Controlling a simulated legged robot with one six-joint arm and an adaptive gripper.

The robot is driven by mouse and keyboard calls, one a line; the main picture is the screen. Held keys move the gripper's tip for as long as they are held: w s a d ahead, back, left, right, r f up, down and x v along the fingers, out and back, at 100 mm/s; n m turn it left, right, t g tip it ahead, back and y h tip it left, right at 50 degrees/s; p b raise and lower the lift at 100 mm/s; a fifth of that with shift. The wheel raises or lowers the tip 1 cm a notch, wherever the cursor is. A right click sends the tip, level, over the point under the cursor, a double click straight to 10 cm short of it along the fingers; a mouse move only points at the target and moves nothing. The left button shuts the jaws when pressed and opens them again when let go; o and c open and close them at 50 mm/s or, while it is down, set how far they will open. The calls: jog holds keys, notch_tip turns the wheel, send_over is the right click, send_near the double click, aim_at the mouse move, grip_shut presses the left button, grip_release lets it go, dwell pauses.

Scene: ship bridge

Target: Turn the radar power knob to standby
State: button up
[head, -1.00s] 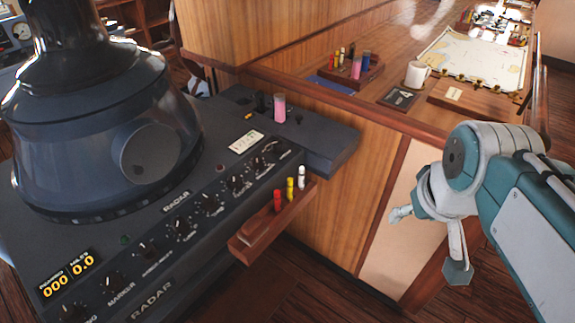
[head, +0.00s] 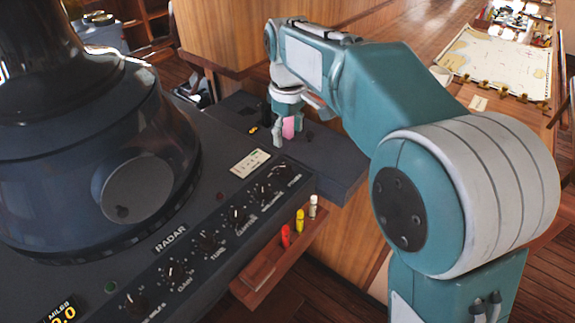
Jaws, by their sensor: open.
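The dark radar console (head: 120,245) fills the left of the head view. A row of black knobs with white marks runs along its sloped front. The knob at the far end (head: 279,172) has a small label beside it, which seems to read power; its exact setting is too small to tell. My gripper (head: 285,132) points down above the console's far right end, beyond that knob and apart from it. It is open. A pink cylinder (head: 289,127) shows at the fingers; I cannot tell whether it stands between or behind them.
A wooden tray (head: 265,275) with red, yellow and white markers (head: 300,221) juts from the console front. A white label plate (head: 250,162) lies behind the knobs. A wooden counter with a chart (head: 495,62) is at the back right. My arm crosses the right half.

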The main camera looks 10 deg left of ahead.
aim_at(285, 166)
jog(key=f, duration=0.6)
jog(key=a+f, duration=0.1)
jog(key=f, duration=0.2)
jog(key=shift+d+f, duration=0.25)
jog(key=shift+f, duration=0.35)
jog(key=shift+a, duration=0.1)
grip_shut()
